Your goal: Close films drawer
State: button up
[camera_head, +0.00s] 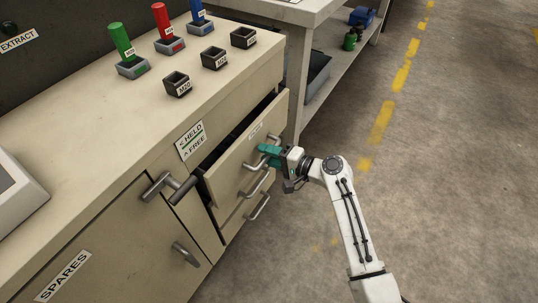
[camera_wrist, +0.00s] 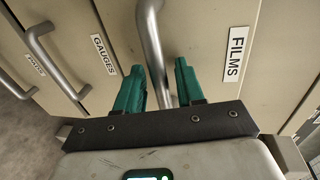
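The films drawer (camera_head: 232,163) is the top drawer of the beige cabinet and stands partly pulled out, with a dark gap behind its front. Its FILMS label (camera_wrist: 235,54) is readable in the wrist view. My gripper (camera_head: 268,152) is at this drawer's front, at its metal handle. In the wrist view the handle bar (camera_wrist: 152,38) passes between the two teal fingers of my gripper (camera_wrist: 160,82). The fingers are apart, with gaps beside the bar, and do not look clamped on it. In the head view my gripper hides part of the handle.
A lever (camera_head: 168,187) sits beside the drawers, below a HELD/FREE label (camera_head: 190,140). Lower drawers, including one labelled GAUGES (camera_wrist: 105,54), look shut. Colored handles and black cups stand on the worktop (camera_head: 110,150). A shelf unit (camera_head: 340,62) stands behind. Floor at right is clear.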

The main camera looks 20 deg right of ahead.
jog(key=shift+c, duration=0.2)
grip_shut()
dwell(0.3)
jog(key=x, duration=0.4)
jog(key=shift+r+b, duration=0.4)
jog(key=shift+o, duration=0.2)
grip_release()
jog(key=shift+w+a, duration=0.1)
